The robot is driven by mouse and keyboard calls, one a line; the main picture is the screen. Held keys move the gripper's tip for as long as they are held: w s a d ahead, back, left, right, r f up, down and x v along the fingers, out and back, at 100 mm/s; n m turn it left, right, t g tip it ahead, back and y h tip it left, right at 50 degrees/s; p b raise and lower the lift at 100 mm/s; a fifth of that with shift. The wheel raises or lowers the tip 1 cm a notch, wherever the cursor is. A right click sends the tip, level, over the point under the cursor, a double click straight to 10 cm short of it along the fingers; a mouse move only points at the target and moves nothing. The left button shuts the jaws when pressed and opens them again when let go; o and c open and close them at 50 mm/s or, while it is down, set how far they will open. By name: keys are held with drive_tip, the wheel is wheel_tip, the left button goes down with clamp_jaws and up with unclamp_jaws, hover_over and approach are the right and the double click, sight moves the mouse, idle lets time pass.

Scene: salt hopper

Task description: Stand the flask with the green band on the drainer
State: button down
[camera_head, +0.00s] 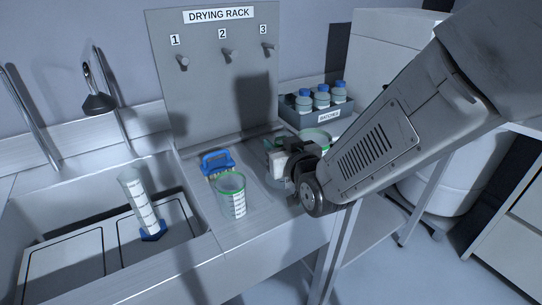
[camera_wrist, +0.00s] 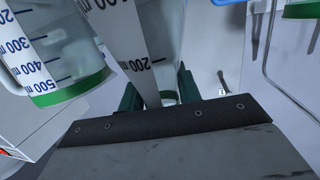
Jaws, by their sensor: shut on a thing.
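My gripper (camera_head: 292,160) is at the right part of the drainer (camera_head: 262,207), partly hidden by my own arm. In the wrist view my gripper (camera_wrist: 158,93) is shut on a clear glass vessel with a white millilitre scale (camera_wrist: 130,45), which I take to be the flask. Its band does not show clearly, and I cannot tell whether its base touches the drainer. A clear beaker with a green rim (camera_head: 232,197) stands upright on the drainer, left of my gripper. A beaker with a green band and scale (camera_wrist: 65,90) shows at the left in the wrist view.
A blue brush (camera_head: 217,162) lies behind the beaker. A grey box of blue-capped bottles (camera_head: 318,112) stands behind my gripper. A tilted measuring cylinder (camera_head: 138,200) with a blue base is in the sink. The drying rack panel (camera_head: 215,90) with three numbered pegs rises behind.

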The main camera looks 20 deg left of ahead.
drive_tip(key=shift+a+f, duration=0.2)
drive_tip(key=shift+f, duration=0.7)
drive_tip(key=shift+a+f, duration=0.15)
drive_tip(key=shift+f, duration=0.75)
drive_tip(key=shift+f, duration=0.1)
drive_tip(key=c, duration=1)
unclamp_jaws()
drive_tip(key=shift+o, duration=0.2)
